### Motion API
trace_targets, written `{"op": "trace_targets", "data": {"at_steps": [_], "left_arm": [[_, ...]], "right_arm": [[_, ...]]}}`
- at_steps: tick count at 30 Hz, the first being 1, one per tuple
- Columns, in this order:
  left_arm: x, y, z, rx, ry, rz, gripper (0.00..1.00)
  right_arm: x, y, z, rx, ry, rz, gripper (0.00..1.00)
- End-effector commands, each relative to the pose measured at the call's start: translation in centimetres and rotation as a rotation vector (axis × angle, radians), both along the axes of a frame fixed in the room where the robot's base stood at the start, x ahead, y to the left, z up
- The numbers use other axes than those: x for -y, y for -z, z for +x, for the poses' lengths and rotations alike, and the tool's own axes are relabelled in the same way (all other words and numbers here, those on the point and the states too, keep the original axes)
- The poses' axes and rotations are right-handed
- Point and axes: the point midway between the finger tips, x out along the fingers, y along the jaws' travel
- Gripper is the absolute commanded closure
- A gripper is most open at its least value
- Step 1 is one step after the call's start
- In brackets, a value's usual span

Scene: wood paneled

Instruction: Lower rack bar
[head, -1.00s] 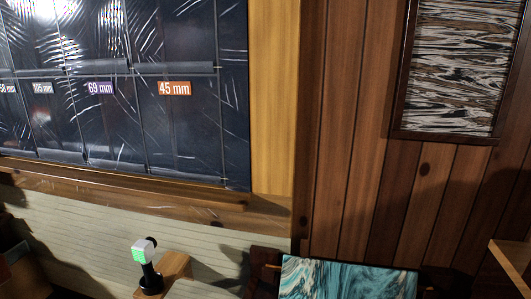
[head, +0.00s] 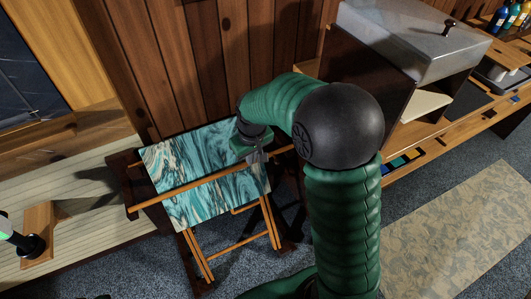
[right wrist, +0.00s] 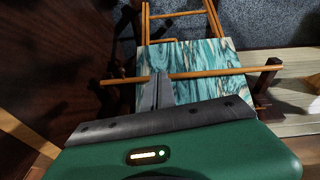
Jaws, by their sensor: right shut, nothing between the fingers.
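A thin wooden rack bar (head: 190,188) runs slantwise across the front of a rack holding a teal, white and black marbled panel (head: 180,160). In the right wrist view the bar (right wrist: 215,73) crosses the panel (right wrist: 205,55). My right gripper (head: 258,157) is at the upper right part of the panel, close to the bar. Its fingers (right wrist: 157,90) look closed together and empty, and overlap the bar in the right wrist view. I cannot tell whether they touch it. My right arm hides part of the rack's right side. My left gripper is not in view.
A wooden cabinet with a grey top (head: 410,40) and a long bench (head: 450,140) stand at the right. A black-based lever with a green top (head: 30,245) is at the far left. Blue-grey carpet (head: 130,275) and a patterned rug (head: 460,225) cover the floor.

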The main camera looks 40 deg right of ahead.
Motion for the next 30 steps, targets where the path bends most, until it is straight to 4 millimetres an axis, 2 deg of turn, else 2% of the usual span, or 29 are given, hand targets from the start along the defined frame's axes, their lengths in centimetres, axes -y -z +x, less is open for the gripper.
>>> {"op": "trace_targets", "data": {"at_steps": [1,3,4,6,8,11,14,24,30], "left_arm": [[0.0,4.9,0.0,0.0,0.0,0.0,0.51],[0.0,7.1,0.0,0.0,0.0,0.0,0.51],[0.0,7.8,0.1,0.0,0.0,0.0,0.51],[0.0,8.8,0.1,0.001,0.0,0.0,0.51],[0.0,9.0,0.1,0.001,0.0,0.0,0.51],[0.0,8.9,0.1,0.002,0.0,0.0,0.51],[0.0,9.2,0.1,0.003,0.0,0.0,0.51],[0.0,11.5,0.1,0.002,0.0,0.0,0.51],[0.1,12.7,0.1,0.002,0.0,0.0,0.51]], "right_arm": [[4.0,4.6,1.9,-0.011,0.038,-0.013,1.0],[8.6,6.2,3.4,-0.025,0.071,-0.03,1.0],[10.3,6.7,3.8,-0.031,0.084,-0.035,1.0],[13.2,7.2,4.3,-0.039,0.102,-0.046,1.0],[14.7,7.3,4.4,-0.045,0.111,-0.051,1.0],[15.4,7.3,4.5,-0.047,0.114,-0.054,1.0],[15.4,8.4,4.7,-0.049,0.113,-0.054,1.0],[16.5,15.9,5.7,-0.049,0.113,-0.053,1.0],[17.1,19.3,6.2,-0.047,0.113,-0.053,1.0]]}}
